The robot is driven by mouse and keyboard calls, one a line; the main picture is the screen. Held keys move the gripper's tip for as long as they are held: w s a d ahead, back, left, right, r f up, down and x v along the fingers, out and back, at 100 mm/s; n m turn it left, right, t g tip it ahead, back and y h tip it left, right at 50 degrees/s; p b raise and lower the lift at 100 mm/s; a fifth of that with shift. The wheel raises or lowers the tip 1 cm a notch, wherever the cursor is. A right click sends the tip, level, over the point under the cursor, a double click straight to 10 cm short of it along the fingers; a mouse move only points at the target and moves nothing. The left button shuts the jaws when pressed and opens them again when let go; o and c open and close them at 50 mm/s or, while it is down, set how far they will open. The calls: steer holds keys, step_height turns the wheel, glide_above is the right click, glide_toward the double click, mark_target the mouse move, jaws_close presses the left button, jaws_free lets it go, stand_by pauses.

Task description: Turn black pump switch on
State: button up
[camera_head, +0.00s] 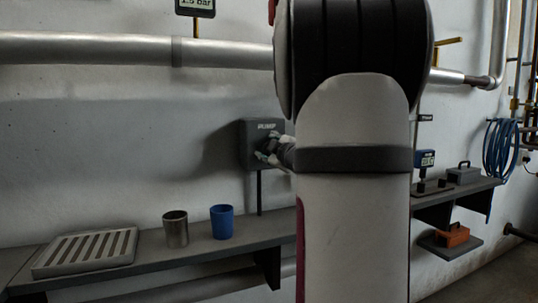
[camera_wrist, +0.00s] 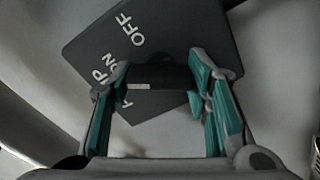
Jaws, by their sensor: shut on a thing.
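The dark grey pump switch box (camera_head: 247,146) is on the wall above the shelf, with white lettering at its top. In the wrist view the box face (camera_wrist: 88,46) is tilted and shows "ON" and "OFF" labels. The black switch knob (camera_wrist: 165,76) sits between the teal finger pads and has a pale mark on its edge. My gripper (camera_wrist: 158,82) is shut on the knob, a finger on either side. In the head view my gripper (camera_head: 268,152) is at the front of the box, partly hidden by my arm. I cannot tell which label the knob points to.
Below is a shelf (camera_head: 150,250) with a slatted tray (camera_head: 85,252), a metal cup (camera_head: 175,230) and a blue cup (camera_head: 222,222). A pipe (camera_head: 90,49) runs above. At right are a toolbox (camera_head: 464,174), an orange box (camera_head: 452,236) and a blue hose (camera_head: 498,150).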

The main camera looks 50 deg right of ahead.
steer(key=shift+n, duration=0.3)
steer(key=o, duration=1.2)
steer(key=shift+c, duration=0.2)
steer(key=v, duration=1.2)
